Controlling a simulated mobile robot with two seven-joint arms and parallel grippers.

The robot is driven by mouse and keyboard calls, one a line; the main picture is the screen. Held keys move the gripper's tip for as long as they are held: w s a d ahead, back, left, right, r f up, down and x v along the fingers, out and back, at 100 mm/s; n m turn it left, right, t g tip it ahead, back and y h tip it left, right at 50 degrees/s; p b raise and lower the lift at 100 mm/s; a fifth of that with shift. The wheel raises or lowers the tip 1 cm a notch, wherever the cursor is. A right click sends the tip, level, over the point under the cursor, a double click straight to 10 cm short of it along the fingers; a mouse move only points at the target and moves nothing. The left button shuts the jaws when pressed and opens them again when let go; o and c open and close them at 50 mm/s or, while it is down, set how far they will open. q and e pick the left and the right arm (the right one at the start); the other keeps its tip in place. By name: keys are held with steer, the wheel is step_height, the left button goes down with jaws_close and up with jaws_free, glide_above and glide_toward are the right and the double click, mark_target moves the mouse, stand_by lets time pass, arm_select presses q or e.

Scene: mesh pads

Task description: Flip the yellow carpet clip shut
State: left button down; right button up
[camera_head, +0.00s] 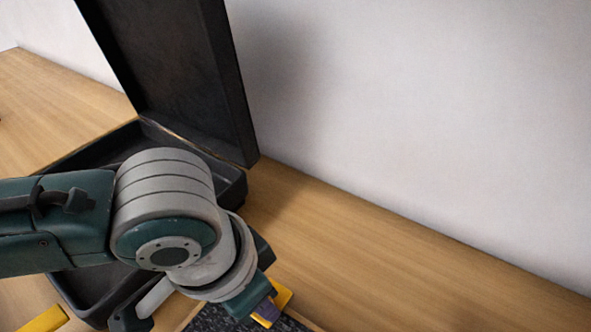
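The yellow carpet clip (283,292) shows in part at the bottom of the head view, at the edge of a dark speckled carpet piece (238,323). My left gripper (262,302) is over the clip, and a purple-grey tip overlaps the yellow. The gripper hides much of the clip, so its flap angle is unclear. I cannot tell whether the gripper touches the clip, or whether it is open or shut. My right gripper is not in view.
An open black case (90,147) stands behind and under my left arm, its lid (180,75) raised near the white wall (420,110). Another yellow piece (42,321) lies at bottom left. The wooden table (400,265) is clear to the right.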

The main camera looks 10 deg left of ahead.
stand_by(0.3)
arm_select(q)
steer(key=c, duration=0.6)
jaws_free()
steer(key=shift+s, duration=0.1)
steer(key=p+v, duration=0.2)
steer(key=v, duration=0.7)
steer(key=shift+s+r+p, duration=0.2)
steer(key=shift+r+p, duration=0.15)
steer(key=shift+p, duration=0.05)
steer(key=shift+a, duration=0.1)
